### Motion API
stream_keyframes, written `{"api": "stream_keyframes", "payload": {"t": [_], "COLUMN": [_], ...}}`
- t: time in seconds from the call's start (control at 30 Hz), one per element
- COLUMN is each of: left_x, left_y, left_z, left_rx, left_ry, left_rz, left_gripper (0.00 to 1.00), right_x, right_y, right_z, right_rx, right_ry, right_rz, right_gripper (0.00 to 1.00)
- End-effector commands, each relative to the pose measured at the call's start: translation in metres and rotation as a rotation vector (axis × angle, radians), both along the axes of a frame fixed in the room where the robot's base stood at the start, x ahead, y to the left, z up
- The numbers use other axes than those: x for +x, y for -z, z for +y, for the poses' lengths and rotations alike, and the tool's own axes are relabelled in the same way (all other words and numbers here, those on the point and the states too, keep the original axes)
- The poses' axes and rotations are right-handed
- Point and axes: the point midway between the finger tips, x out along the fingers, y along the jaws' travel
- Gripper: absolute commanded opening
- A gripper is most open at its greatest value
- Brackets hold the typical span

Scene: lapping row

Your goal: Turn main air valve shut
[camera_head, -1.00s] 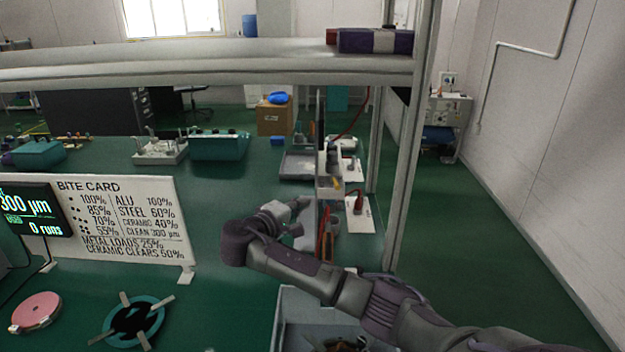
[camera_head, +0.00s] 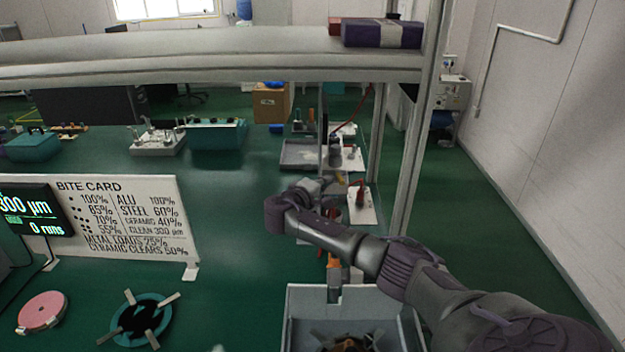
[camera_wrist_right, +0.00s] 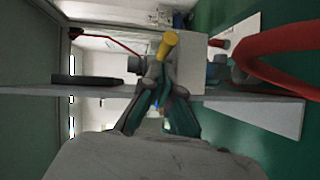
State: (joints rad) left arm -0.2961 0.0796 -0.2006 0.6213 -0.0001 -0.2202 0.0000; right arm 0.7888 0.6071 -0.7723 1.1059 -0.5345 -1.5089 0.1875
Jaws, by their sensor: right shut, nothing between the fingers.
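A yellow handle (camera_wrist_right: 167,45), which looks like the main air valve's lever, stands out just beyond my fingertips in the right wrist view. My right gripper (camera_wrist_right: 160,84) is shut and empty, its dark teal fingers meeting close below the handle. I cannot tell whether they touch it. In the head view my right gripper (camera_head: 338,181) reaches past the bench toward the white fittings by the frame post. The valve body is mostly hidden. My left gripper is not in view.
A thick red hose (camera_wrist_right: 280,55) curves close by on the right in the wrist view. A frame post (camera_head: 412,170) stands right of my arm and a shelf beam (camera_head: 200,62) crosses above. A grey bin (camera_head: 300,295) sits below. The aisle floor at right is clear.

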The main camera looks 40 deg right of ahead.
Motion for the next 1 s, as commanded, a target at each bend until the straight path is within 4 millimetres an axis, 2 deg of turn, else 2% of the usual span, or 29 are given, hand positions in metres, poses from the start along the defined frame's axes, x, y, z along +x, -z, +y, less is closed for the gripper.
{"api": "stream_keyframes", "payload": {"t": [0.1,0.5,1.0], "left_x": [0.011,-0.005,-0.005], "left_y": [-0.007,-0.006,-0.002], "left_z": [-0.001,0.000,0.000], "left_rx": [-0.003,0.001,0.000], "left_ry": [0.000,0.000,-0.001], "left_rz": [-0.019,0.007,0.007], "left_gripper": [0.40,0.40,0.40], "right_x": [-0.004,-0.006,0.001], "right_y": [0.001,0.003,0.004], "right_z": [-0.008,-0.010,-0.014], "right_rx": [0.001,0.002,0.001], "right_ry": [-0.001,-0.001,-0.083], "right_rz": [0.001,0.000,0.000], "right_gripper": [0.00,0.00,0.00]}}
